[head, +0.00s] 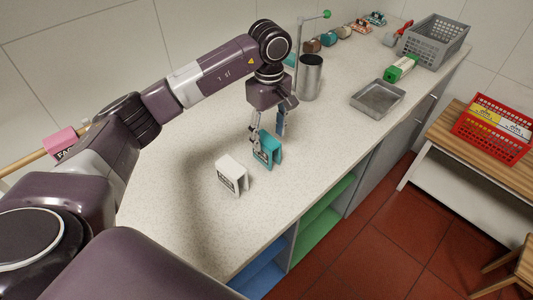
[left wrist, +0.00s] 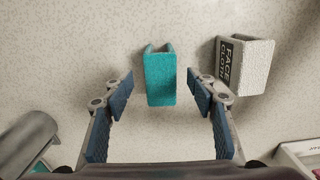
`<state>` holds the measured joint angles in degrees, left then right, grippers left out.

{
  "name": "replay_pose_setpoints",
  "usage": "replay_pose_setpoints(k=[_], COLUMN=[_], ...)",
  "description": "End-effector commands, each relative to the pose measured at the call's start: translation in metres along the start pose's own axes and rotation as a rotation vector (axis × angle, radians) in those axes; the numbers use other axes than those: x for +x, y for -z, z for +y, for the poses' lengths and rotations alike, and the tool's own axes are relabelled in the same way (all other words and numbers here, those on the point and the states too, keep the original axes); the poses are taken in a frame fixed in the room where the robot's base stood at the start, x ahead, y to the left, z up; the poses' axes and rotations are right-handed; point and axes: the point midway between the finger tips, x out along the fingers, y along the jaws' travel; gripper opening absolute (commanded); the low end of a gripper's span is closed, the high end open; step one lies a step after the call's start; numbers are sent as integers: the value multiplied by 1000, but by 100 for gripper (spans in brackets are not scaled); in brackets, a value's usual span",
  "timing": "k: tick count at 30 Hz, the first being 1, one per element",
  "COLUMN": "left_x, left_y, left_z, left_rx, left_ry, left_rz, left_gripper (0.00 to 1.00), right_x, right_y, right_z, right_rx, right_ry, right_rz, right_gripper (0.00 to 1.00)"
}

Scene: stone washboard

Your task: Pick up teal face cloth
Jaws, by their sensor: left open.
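The teal face cloth (head: 267,150) stands folded on the speckled stone counter, near its middle. It also shows in the left wrist view (left wrist: 160,75), at the upper centre. My left gripper (head: 268,128) is open and points down, right at the teal cloth. In the left wrist view its two blue-padded fingers (left wrist: 160,93) are spread, with the cloth between and slightly beyond their tips. My right gripper is not in view.
A metal cylinder (head: 309,78) stands behind the gripper. Further along are a shallow metal tray (head: 371,109), a green box (head: 402,68) and a grey crate (head: 433,45). A pink cloth (head: 61,142) is at the left. The counter right of the teal cloth is clear.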

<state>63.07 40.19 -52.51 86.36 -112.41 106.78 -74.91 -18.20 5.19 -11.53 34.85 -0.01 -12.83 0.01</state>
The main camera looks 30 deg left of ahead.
Motion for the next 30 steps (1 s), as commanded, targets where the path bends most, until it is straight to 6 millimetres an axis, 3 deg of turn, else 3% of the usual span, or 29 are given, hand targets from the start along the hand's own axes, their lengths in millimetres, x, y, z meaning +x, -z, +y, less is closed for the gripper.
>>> replay_pose_setpoints(k=[4,8,17,21,30], left_x=[12,25,60,79,84], left_y=[0,0,0,0,1], left_z=[0,0,-1,0,1], left_rx=[0,0,0,1,1], left_ry=[1,3,5,2,-1], left_rz=[-1,-2,-3,-2,0], left_gripper=[52,52,52,52,50], right_x=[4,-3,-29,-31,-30], right_y=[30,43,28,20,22], right_z=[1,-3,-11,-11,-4], right_rx=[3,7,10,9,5], right_ry=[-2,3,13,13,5], right_rz=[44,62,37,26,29], right_gripper=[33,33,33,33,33])
